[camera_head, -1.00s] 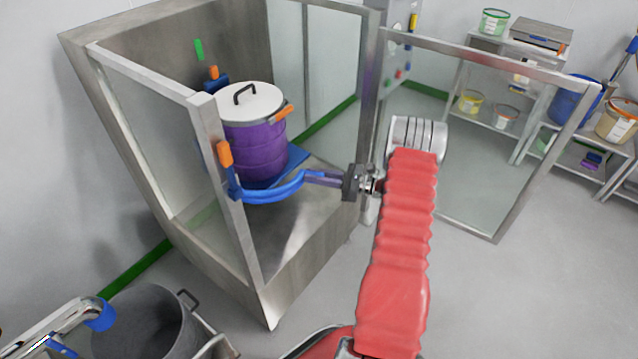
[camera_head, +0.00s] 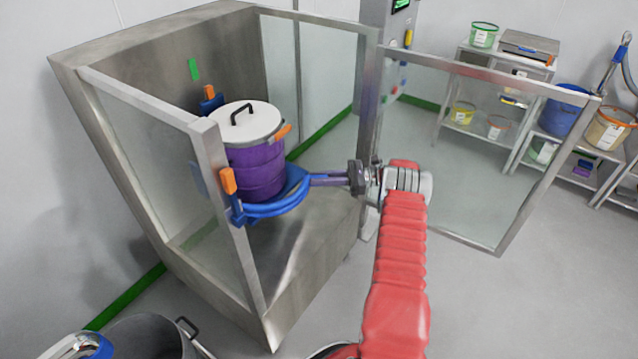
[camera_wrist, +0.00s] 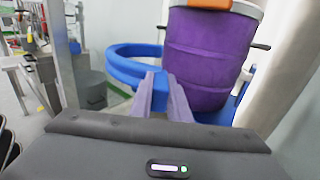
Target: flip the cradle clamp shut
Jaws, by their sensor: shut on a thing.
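The purple drum (camera_head: 256,168) with a white lid stands upright on the blue cradle inside the steel cabinet. The cradle clamp is a curved blue arm (camera_head: 272,208). It stands out from the cradle on the near side of the drum, with a gap to the drum in the wrist view (camera_wrist: 125,66). My gripper (camera_head: 312,180) is shut on the clamp's free end, its fingers pointing left in the head view. In the wrist view the fingers (camera_wrist: 163,98) meet at the blue arm. The exact grip point is partly hidden by the fingers.
The cabinet's front post (camera_head: 232,200) stands close to the clamp's hinge side. The open glass door (camera_head: 450,140) is to the right behind my arm. Shelves with tubs (camera_head: 483,36) stand at the back right. A grey bin (camera_head: 145,340) is at the lower left.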

